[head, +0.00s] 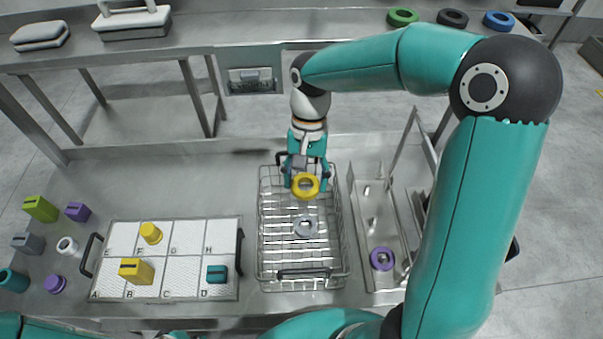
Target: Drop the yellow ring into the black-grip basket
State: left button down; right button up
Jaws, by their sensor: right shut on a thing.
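The yellow ring (305,186) is held at the fingertips of my right gripper (306,178), which reaches in from the back and points down. The ring appears over the far part of the wire basket (262,225), seemingly above its floor; the exact height is hard to tell. The basket has a black grip (303,274) on its near side and a dark grip at its far side, partly hidden by the gripper. My left gripper is out of view.
Right of the basket, a metal tray (362,205) with upright pegs holds a purple ring (382,258). Left is a lettered tray (190,294) with yellow and teal pieces. Several coloured pieces lie further left. Green, black and blue rings sit on the back shelf (330,22).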

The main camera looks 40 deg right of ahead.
notch_tip(320, 180, down, 4)
jog(key=shift+d+r+b, duration=0.1)
jog(key=shift+d+b, duration=0.05)
jog(key=shift+b, duration=1.1)
jog(key=o, duration=1.2)
jog(key=shift+c, duration=0.2)
jog(key=v, duration=1.2)
